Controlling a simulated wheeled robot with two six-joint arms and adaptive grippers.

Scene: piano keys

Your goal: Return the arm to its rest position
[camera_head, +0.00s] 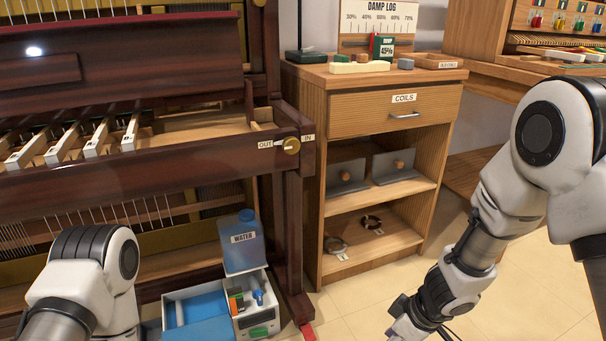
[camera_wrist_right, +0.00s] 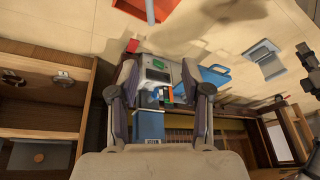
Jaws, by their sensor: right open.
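My right arm comes in from the right in the head view and hangs down over the floor. Its wrist and gripper (camera_head: 402,318) are near the bottom edge, partly cut off. In the right wrist view the right gripper (camera_wrist_right: 160,76) has its two fingers spread apart, with nothing held between them. The white box and the blue water container show beyond the gap. My left arm shows only as a white and black joint at the bottom left of the head view. Its gripper is out of the picture.
The open piano (camera_head: 120,175) stands at left. The blue water container (camera_head: 242,252) and white box (camera_head: 257,318) are at its foot. A wooden cabinet (camera_head: 398,110) with a coils drawer (camera_head: 380,113) stands behind my right arm. The floor (camera_head: 355,305) between is mostly clear.

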